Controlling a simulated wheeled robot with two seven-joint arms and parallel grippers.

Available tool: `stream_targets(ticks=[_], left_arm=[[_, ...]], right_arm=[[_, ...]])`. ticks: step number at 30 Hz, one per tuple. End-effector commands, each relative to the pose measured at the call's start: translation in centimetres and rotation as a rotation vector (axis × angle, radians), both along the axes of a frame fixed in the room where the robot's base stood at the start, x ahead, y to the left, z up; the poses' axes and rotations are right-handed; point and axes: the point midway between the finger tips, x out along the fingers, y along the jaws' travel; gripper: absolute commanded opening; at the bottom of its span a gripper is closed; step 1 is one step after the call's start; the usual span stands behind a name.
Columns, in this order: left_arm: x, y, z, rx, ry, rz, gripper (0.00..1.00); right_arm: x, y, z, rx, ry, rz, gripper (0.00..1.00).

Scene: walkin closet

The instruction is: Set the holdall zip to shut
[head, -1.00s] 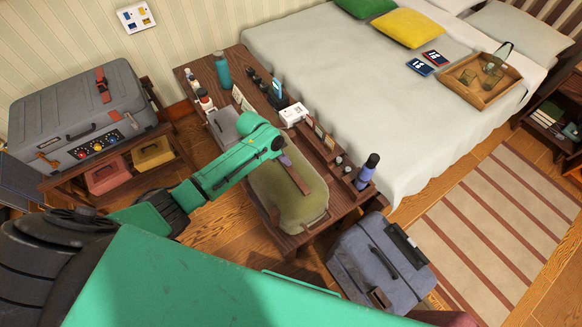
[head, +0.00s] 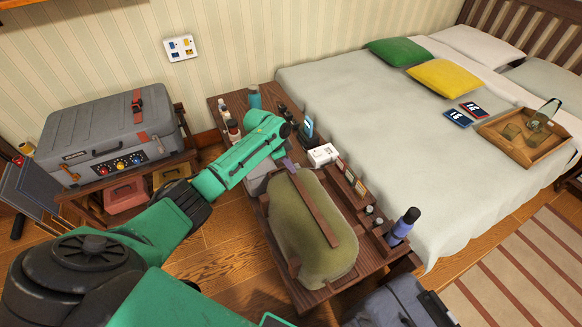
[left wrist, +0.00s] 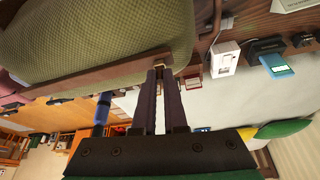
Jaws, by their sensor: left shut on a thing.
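The holdall (head: 310,245) is a rounded olive-green bag on the low wooden table. A brown strip (head: 315,208) runs lengthwise along its top. My left gripper (head: 288,164) is at the strip's far end, by the wall side. In the left wrist view the holdall (left wrist: 100,30) fills the upper left, with the brown strip (left wrist: 85,80) along its edge. The left gripper's dark fingers (left wrist: 167,72) are close together at the strip's end, shut on the zip pull, a small brass-coloured piece (left wrist: 187,70) showing beside the tips. The pull is mostly hidden. My right gripper is not seen.
The wooden table (head: 283,262) also holds a white box (head: 322,154), a purple bottle (head: 403,226) and a teal bottle (head: 254,97) around the holdall. The bed (head: 370,120) borders it on the right. A grey suitcase (head: 400,303) stands in front.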

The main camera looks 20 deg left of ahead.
Motion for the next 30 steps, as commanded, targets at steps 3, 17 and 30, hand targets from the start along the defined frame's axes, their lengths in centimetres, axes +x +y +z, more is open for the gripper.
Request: stream_targets(ticks=[3,17,30], left_arm=[[0.1,0.3,0.0,0.006,-0.002,0.003,0.00],[0.0,0.2,0.3,0.003,-0.004,0.002,0.41],[-2.2,3.2,9.0,0.007,-0.008,0.003,0.41]], right_arm=[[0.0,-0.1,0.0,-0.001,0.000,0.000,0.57],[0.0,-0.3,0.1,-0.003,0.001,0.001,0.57],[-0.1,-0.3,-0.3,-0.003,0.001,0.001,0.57]])
